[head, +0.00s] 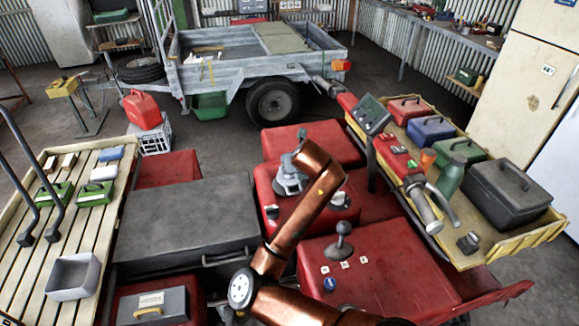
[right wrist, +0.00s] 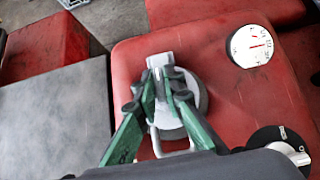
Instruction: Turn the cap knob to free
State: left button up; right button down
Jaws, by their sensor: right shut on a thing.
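The cap is a round silver-grey disc (right wrist: 201,97) with a light grey bar-like knob (right wrist: 160,62) across it, on top of a red tank (right wrist: 125,58). A metal loop lies at its near side in the right wrist view. In the head view the cap (head: 286,183) shows beside my copper right arm, which covers part of it. My right gripper (right wrist: 164,84), with green fingers and dark tips, is shut on the knob from above. The arm hides the gripper in the head view. My left gripper is in neither view.
A white gauge (right wrist: 252,46) and a black-and-silver selector (right wrist: 287,148) sit near the cap. A gear lever (head: 339,243) rises from the red body in front. A yellow-edged tray (head: 545,232) with boxes is at right, a slatted rack (head: 65,225) at left.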

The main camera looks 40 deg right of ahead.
jog(key=c, duration=2)
grip_release()
jog(key=v, duration=1.2)
